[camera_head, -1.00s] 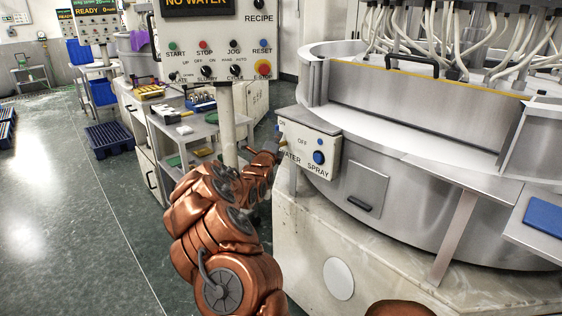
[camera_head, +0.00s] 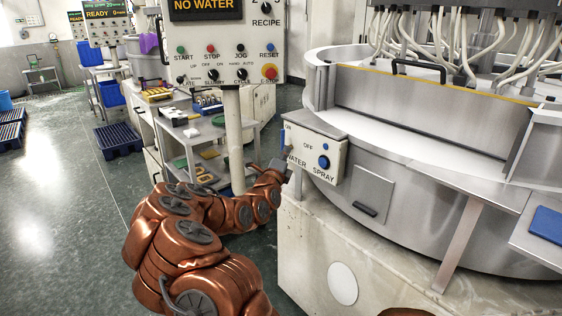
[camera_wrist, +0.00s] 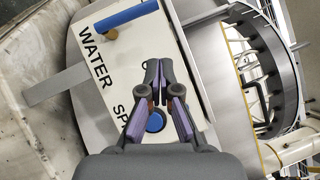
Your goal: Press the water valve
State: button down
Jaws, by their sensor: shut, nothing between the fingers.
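The water valve is a blue lever (camera_wrist: 128,18) on a white panel (camera_wrist: 92,80), beside the word WATER in the wrist view. In the head view only a sliver of the lever (camera_head: 284,140) shows at the panel's left edge, below the ON label. A round blue SPRAY knob (camera_wrist: 155,121) sits on the same panel and also shows in the head view (camera_head: 324,162). My gripper (camera_wrist: 158,66) is shut and empty in front of the panel, its fingertips apart from the lever in the wrist view. In the head view my gripper (camera_head: 284,160) is at the panel's lower left.
The large round steel machine (camera_head: 400,150) stands behind and right of the panel, on a pale base (camera_head: 320,245). A control box (camera_head: 222,48) reading NO WATER stands on a post to the left. A grey cart (camera_head: 190,150) is behind my arm.

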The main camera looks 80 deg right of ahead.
jog(key=shift+r+v, duration=0.2)
jog(key=shift+v, duration=1)
jog(key=shift+r+v, duration=0.25)
jog(key=shift+v, duration=0.95)
jog(key=shift+a, duration=0.1)
